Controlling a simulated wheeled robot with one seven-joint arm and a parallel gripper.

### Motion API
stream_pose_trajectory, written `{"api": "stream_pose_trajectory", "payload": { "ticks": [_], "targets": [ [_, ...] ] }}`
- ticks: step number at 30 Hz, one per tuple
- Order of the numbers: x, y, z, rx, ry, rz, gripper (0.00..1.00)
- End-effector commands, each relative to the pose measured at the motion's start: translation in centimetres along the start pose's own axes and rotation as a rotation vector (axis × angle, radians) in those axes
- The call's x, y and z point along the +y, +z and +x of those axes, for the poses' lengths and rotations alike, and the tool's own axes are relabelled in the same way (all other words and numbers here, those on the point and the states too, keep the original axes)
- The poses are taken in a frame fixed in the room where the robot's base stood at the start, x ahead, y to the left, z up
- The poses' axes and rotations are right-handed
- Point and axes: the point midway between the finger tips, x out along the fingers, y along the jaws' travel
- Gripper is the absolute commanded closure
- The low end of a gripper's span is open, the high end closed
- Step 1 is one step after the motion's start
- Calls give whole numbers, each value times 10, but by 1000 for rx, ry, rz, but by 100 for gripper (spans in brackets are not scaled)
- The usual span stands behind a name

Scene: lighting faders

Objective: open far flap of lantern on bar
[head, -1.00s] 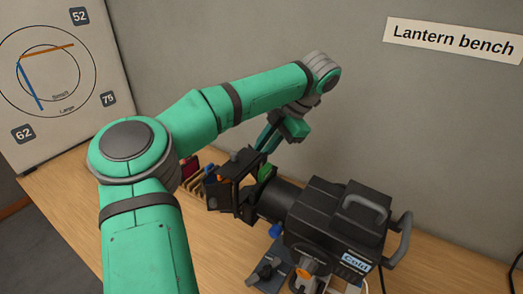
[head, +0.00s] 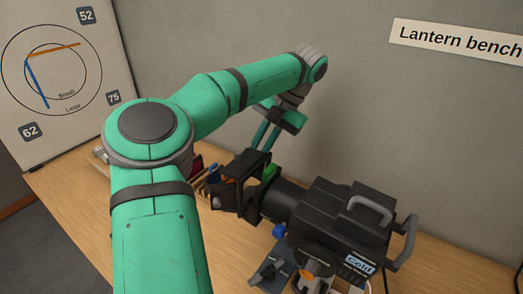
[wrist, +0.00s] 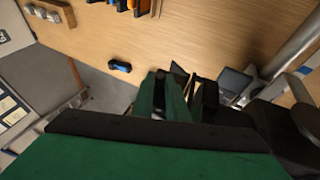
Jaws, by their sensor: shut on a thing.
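The far flap (head: 252,160) stands up at the back of that frame, partly covered. My gripper (head: 262,146) reaches down from behind, its two teal fingers meeting the upper edge of this flap. It is shut on the far flap, though the fingertips are mostly hidden. In the wrist view my gripper (wrist: 166,78) shows green fingers beside dark panels, and the exact contact is hard to see.
A white board (head: 62,70) stands at left. Coloured items in a rack (head: 204,180) lie behind my arm.

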Motion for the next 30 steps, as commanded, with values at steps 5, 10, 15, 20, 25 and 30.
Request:
{"api": "stream_pose_trajectory", "payload": {
  "ticks": [5,10,15,20,25,30],
  "targets": [
    [3,-3,1,26,-32,-93,100],
    [5,-5,2,42,-53,-149,100],
    [5,-6,3,50,-62,-176,100],
    [5,-6,4,51,-65,-182,100],
    [5,-6,3,50,-64,-181,100],
    [6,-6,4,50,-65,-182,68]
  ]
}}
